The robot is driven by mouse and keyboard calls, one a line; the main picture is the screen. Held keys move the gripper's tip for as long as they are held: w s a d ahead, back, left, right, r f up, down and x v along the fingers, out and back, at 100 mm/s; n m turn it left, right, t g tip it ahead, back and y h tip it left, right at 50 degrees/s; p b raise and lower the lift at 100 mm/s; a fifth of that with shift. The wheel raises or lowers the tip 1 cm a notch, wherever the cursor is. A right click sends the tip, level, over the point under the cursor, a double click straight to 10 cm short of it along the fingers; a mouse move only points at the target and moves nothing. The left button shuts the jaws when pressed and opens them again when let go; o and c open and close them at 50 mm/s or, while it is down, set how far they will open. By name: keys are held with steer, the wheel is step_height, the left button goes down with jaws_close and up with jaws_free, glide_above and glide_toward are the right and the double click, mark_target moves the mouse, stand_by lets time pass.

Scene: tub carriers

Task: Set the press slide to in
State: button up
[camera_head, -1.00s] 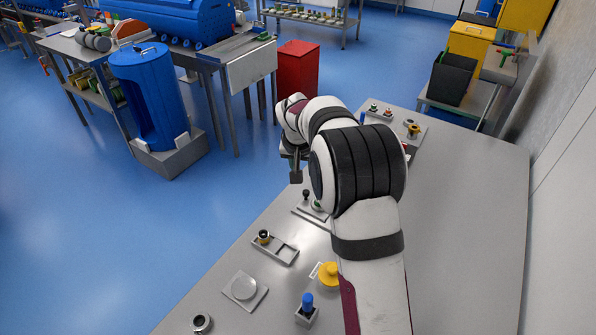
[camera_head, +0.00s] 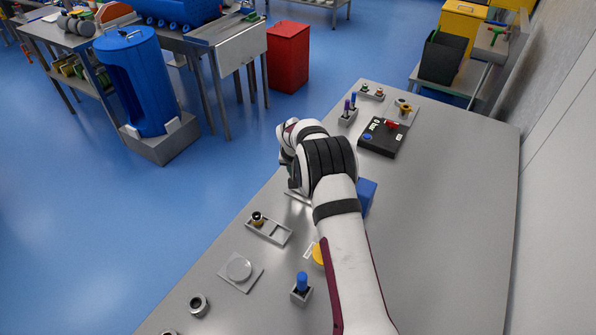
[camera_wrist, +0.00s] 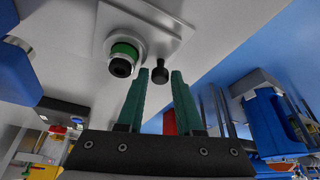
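In the wrist view a pale metal plate (camera_wrist: 165,18) carries a small black knob on a stem (camera_wrist: 160,74) and, beside it, a green-ringed black round part (camera_wrist: 122,60). The knob seems to be the press slide's handle; no label shows. My gripper (camera_wrist: 160,82) is open, its two green fingers apart. The knob shows between the fingertips; I cannot tell if it is within their reach, and no grip shows. In the head view my arm hides most of this plate, with only an edge (camera_head: 297,197) showing, and hides the fingers.
Near my arm on the grey bench (camera_head: 445,215) are a blue block (camera_head: 366,195), a slotted tray with a black-and-yellow knob (camera_head: 268,229), a round disc on a plate (camera_head: 239,269) and a blue peg in a holder (camera_head: 301,289). A black box (camera_head: 382,138) stands farther back. The bench's right side is clear.

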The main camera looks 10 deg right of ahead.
jaws_close()
stand_by(1.2)
